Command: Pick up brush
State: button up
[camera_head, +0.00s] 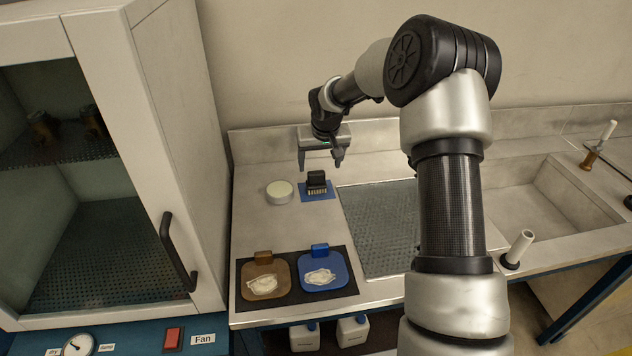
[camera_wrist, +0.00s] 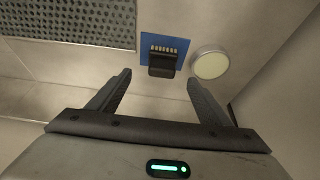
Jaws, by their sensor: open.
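The brush (camera_head: 316,183) is a small black block with a row of pale bristles. It sits on a blue mat (camera_head: 306,194) at the back of the steel counter. In the wrist view the brush (camera_wrist: 162,65) lies beyond the fingertips, roughly between them, on the blue mat (camera_wrist: 146,42). My gripper (camera_head: 320,163) is above the brush and apart from it. In the wrist view my gripper (camera_wrist: 158,76) has its two fingers spread wide with nothing between them.
A round pale-topped dish (camera_head: 279,191) stands just left of the brush. A black mat (camera_head: 240,294) in front holds a brown tray (camera_head: 283,269) and a blue tray (camera_head: 341,272). A perforated drain panel (camera_head: 375,225) lies to the right. A cabinet (camera_head: 190,150) stands at left.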

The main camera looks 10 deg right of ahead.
aim_at(317, 173)
jog(key=x, duration=0.6)
jog(key=p+x, duration=0.1)
jog(key=x, duration=0.2)
jog(key=shift+w+a+f, duration=0.1)
jog(key=shift+w+a, duration=0.05)
jog(key=shift+a, duration=0.1)
jog(key=c, duration=1.2)
notch_tip(317, 173, up, 10)
jog(key=shift+r+b, duration=0.1)
jog(key=shift+b, duration=0.25)
